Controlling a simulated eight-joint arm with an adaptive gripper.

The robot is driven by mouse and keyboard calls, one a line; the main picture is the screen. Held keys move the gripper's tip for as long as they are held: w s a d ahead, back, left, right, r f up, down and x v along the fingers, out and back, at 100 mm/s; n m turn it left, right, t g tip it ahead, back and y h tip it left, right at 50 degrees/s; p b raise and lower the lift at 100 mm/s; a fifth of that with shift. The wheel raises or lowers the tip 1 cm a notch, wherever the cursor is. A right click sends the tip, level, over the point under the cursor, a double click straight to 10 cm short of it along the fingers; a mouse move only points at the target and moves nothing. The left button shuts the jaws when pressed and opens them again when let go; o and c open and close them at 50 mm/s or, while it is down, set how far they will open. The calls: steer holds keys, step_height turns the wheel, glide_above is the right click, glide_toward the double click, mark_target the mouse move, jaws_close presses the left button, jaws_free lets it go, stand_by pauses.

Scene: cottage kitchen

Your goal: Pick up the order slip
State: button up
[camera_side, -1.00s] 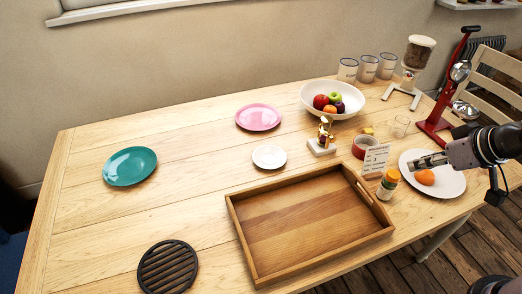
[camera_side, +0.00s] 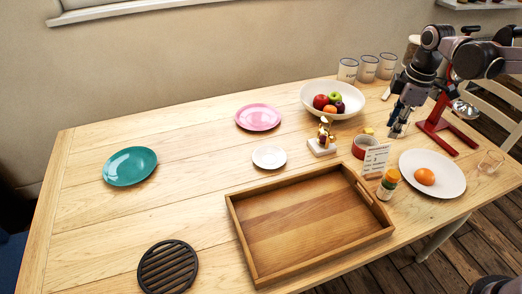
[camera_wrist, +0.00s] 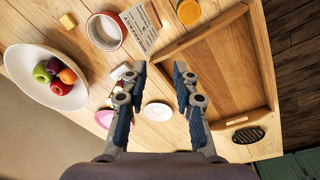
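The order slip (camera_side: 376,158) is a white card with dark print, standing upright in a small wooden holder between the red-rimmed mug and the tray. In the wrist view the slip (camera_wrist: 143,30) shows at the top, beyond the fingertips and partly cut by the frame edge. My gripper (camera_side: 397,132) points down behind and to the right of the slip in the side view, apart from it. In the wrist view my gripper (camera_wrist: 160,72) has its two fingers spread, with nothing between them.
The red mug (camera_side: 358,149) stands just left of the slip, the spice jar (camera_side: 387,187) in front. The wooden tray (camera_side: 240,232) lies front left. A white plate (camera_side: 445,185) holds an orange fruit. A clear glass (camera_side: 490,162) is near the right edge. A figurine (camera_side: 324,135) stands left.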

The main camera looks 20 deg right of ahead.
mark_target(377, 147)
steer(key=w+d+f+n+g, duration=0.1)
steer(key=f+n, duration=0.1)
steer(key=f, duration=0.2)
steer(key=w+d+f+n+g, duration=0.1)
steer(key=w+f, duration=0.1)
steer(key=f, duration=0.3)
steer(key=w+d+f+n+g, duration=0.1)
steer(key=w+f+n, duration=0.1)
steer(key=f, duration=0.2)
steer(key=shift+f+n, duration=0.2)
steer(key=shift+n, duration=0.1)
steer(key=shift+s+d+f, duration=0.1)
steer(key=shift+s+f, duration=0.15)
steer(key=shift+f, duration=0.6)
steer(key=shift+s+d+f, duration=0.1)
steer(key=shift+s+f, duration=0.15)
steer(key=shift+f, duration=0.65)
steer(key=shift+s+d+f, duration=0.1)
steer(key=shift+s+f, duration=0.15)
steer(key=shift+f, duration=0.6)
jaws_close()
